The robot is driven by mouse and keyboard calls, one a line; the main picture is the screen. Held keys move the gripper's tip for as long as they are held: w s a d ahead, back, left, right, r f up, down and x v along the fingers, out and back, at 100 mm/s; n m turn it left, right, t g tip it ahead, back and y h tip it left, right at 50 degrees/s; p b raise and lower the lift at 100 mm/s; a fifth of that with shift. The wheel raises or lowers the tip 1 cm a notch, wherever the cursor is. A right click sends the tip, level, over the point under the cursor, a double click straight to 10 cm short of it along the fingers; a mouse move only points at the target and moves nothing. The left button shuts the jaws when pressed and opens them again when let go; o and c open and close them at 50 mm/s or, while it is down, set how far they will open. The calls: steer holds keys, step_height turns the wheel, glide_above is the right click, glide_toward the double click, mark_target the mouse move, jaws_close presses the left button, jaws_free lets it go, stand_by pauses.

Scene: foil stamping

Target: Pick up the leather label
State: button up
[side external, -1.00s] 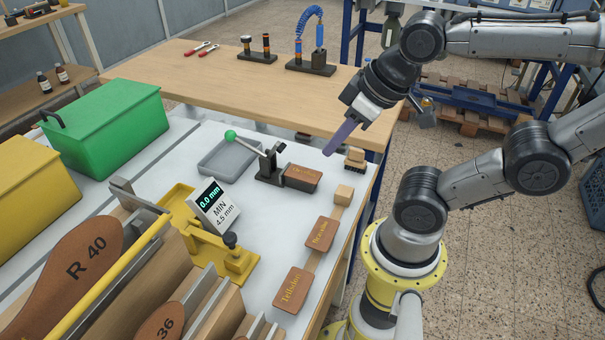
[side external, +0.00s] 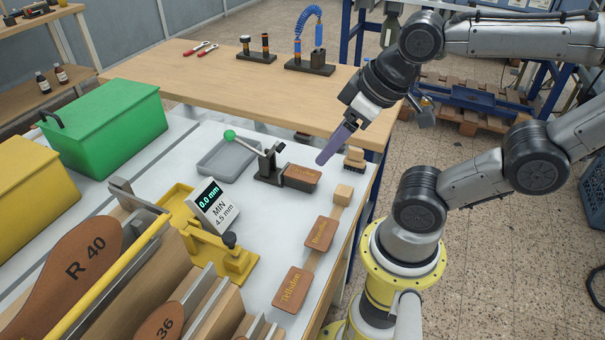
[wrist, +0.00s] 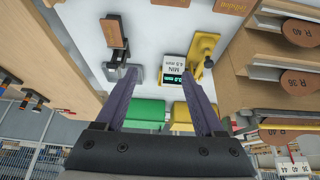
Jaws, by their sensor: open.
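Three brown leather labels with gold lettering lie on the white bench top. One label (side external: 301,177) sits at the small black lever press (side external: 270,166); it also shows in the wrist view (wrist: 111,32). A second label (side external: 320,233) and a third label (side external: 292,289) lie nearer the front, on a pale strip. My gripper (side external: 321,160) has long purple fingers and hangs above the bench, just behind and right of the press label, apart from it. In the wrist view the two fingers of my gripper (wrist: 160,82) stand apart with nothing between them.
A wooden block (side external: 343,194) and a brush (side external: 355,159) stand near the bench's right edge. A yellow gauge with a display (side external: 212,207), a grey tray (side external: 225,160), a green box (side external: 105,130) and shoe-last shapes (side external: 70,265) fill the left.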

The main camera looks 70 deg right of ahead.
steer(key=o, duration=0.3)
steer(key=shift+o, duration=0.2)
steer(key=g, duration=0.6)
glide_above(300, 173)
step_height(300, 173, down, 14)
steer(key=shift+a+f, duration=0.1)
steer(key=shift+d+f, duration=0.2)
steer(key=shift+f, duration=2.75)
steer(key=shift+f, duration=0.25)
steer(key=shift+c, duration=0.3)
